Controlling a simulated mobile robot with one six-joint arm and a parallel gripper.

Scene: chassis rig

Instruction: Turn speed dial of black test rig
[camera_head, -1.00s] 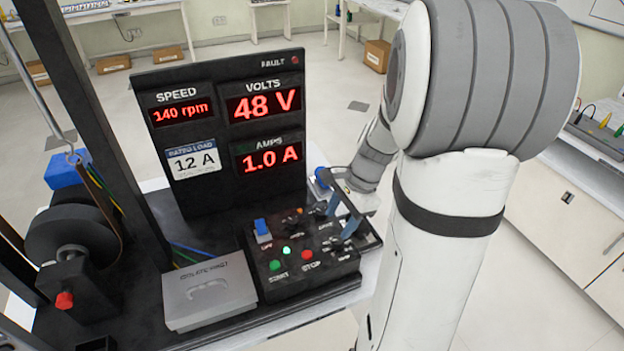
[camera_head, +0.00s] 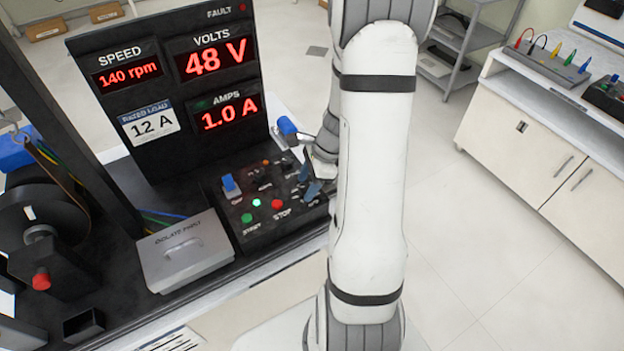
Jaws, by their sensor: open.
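The black test rig (camera_head: 80,72) stands at left, with red readouts showing 140 rpm, 48 V and 1.0 A. Its sloped control box (camera_head: 235,212) carries a blue switch (camera_head: 230,186), a green button (camera_head: 247,218), a red button (camera_head: 277,204) and small dark knobs at the back right. I cannot make out which knob is the speed dial; labels there are blurred or covered. My gripper (camera_head: 304,168) is open at the right end of the box, over or beside the knobs. My arm hides part of it, and contact with a knob cannot be told.
A grey lidded box (camera_head: 186,252) sits left of the control box. A wheel with a belt (camera_head: 40,212) and dark posts stand further left. A white bench (camera_head: 540,130) with coloured leads is at right. The floor between is clear.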

